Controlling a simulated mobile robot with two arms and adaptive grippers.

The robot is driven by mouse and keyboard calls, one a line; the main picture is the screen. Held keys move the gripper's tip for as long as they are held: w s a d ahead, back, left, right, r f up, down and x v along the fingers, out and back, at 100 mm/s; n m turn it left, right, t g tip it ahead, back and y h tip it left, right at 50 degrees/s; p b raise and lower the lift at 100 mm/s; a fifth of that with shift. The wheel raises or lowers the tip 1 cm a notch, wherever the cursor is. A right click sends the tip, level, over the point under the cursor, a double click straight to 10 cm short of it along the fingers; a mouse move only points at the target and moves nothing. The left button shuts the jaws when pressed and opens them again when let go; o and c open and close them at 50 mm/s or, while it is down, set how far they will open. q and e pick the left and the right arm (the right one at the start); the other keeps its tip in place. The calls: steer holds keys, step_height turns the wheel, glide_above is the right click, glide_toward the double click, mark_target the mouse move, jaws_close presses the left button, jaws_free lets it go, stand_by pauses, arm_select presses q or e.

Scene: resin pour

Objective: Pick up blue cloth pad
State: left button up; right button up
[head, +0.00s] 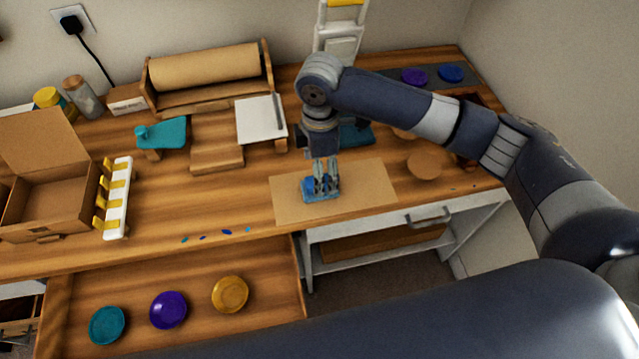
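The blue cloth pad (308,196) is a small blue piece on the brown paper sheet (370,178) in the middle of the worktable. My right gripper (323,185) comes down from above, its fingers right at the pad and covering part of it. I cannot tell whether the fingers are closed on the pad or just around it. The pad appears to be at the paper's surface. My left gripper is not in view.
Small blue and teal spots (227,232) mark the table's front edge. An open drawer holds teal (107,325), purple (168,310) and amber (230,294) dishes. A cardboard box (48,205) and white rack (118,200) stand left; a paper roll (205,66) is behind.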

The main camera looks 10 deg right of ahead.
steer(key=shift+w+a+f+p, duration=0.15)
steer(key=shift+f+p, duration=0.1)
steer(key=shift+f, duration=1.35)
steer(key=shift+w+a+f+p, duration=0.1)
steer(key=shift+f+p, duration=0.15)
steer(key=shift+f, duration=1.3)
steer(key=c, duration=1.2)
steer(key=shift+c, duration=0.2)
steer(key=shift+r, duration=0.1)
steer(key=shift+r, duration=0.6)
steer(key=shift+s+d+r+b, duration=0.15)
steer(key=shift+r+b, duration=0.1)
steer(key=shift+r, duration=0.3)
steer(key=shift+s+r+b, duration=0.15)
steer(key=shift+r+b, duration=0.1)
steer(key=shift+r, duration=0.25)
steer(key=s+d, duration=0.1)
steer(key=s, duration=0.4)
steer(key=s+d+r+b, duration=0.1)
steer(key=s, duration=0.4)
steer(key=s+d, duration=0.1)
steer(key=s, duration=0.4)
steer(key=shift+d+r, duration=0.3)
steer(key=shift+d, duration=0.1)
steer(key=shift+w, duration=0.1)
